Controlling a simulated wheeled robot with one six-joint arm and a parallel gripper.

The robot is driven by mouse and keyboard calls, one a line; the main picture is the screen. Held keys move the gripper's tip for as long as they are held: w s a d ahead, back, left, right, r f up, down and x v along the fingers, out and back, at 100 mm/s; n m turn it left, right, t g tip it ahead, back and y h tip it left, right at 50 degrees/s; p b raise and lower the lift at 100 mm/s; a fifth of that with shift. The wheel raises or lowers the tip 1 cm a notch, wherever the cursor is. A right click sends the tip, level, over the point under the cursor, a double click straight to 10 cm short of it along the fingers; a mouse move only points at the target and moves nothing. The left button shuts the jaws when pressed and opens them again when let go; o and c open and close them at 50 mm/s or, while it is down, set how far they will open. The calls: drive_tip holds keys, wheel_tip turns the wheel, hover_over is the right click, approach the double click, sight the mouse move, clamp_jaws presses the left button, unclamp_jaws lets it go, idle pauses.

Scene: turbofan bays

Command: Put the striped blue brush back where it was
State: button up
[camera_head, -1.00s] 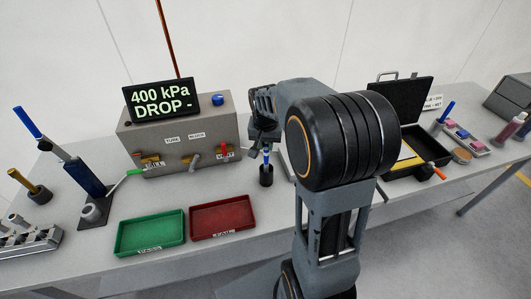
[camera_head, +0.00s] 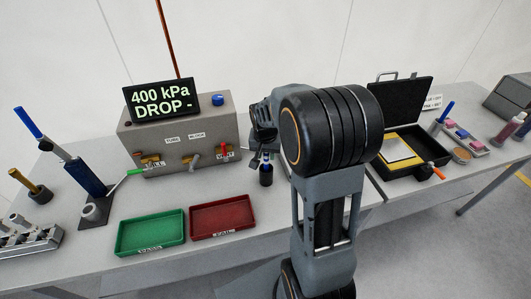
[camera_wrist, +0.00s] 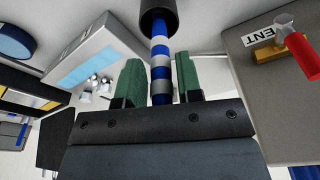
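The striped blue and white brush (camera_wrist: 160,62) stands with its lower end in a black cup (camera_wrist: 158,18). The cup (camera_head: 266,177) also shows in the head view, on the bench in front of the grey test box. My gripper (camera_wrist: 159,80) is around the brush's upper part, one green finger on each side. A narrow gap shows between each finger and the brush, so it looks open. In the head view my gripper (camera_head: 263,143) is just above the cup, and my arm hides part of it.
The grey test box (camera_head: 180,138) with levers stands close to the left of the cup. A red tray (camera_head: 222,217) and a green tray (camera_head: 151,232) lie in front. An open black case (camera_head: 432,150) is to the right.

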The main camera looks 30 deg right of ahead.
drive_tip(key=shift+o, duration=1)
wheel_tip(320, 180, up, 12)
drive_tip(key=s+a+f, duration=0.1)
drive_tip(key=s+a+n+t, duration=0.1)
drive_tip(key=s+a+n, duration=0.2)
drive_tip(key=s, duration=0.4)
drive_tip(key=s+a+n+t+y, duration=0.1)
drive_tip(key=s+a+n+t, duration=0.1)
drive_tip(key=s+a, duration=0.3)
drive_tip(key=s+n+b, duration=0.1)
drive_tip(key=s, duration=0.1)
drive_tip(key=shift+s+f+n, duration=0.25)
drive_tip(key=shift+s+n, duration=0.1)
drive_tip(key=shift+n, duration=0.05)
drive_tip(key=shift+a, duration=0.15)
drive_tip(key=shift+c, duration=0.3)
